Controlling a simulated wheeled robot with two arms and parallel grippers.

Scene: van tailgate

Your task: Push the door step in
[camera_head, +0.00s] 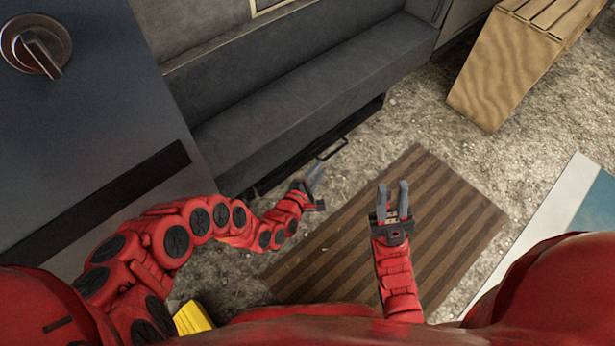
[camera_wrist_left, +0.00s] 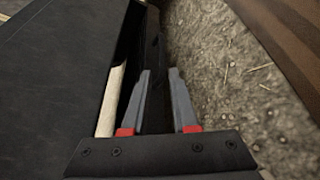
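The door step (camera_head: 364,118) shows as a dark narrow edge low under the van's grey sill, with a thin dark loop (camera_head: 338,149) sticking out from it. Most of the step is hidden under the sill. My left gripper (camera_head: 315,174) is beside this edge, close to the loop; contact cannot be told. In the left wrist view its two grey fingers (camera_wrist_left: 160,73) are apart, with a dark surface (camera_wrist_left: 153,45) beyond and between them and nothing clearly held. My right gripper (camera_head: 394,186) is open and empty above the striped mat.
The brown striped mat (camera_head: 440,215) lies on gravelly ground in front of the van. A wooden crate-like piece (camera_head: 505,70) stands at the upper right. A dark grey panel with a round knob (camera_head: 35,45) is at the left. A yellow object (camera_head: 193,318) sits low near my body.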

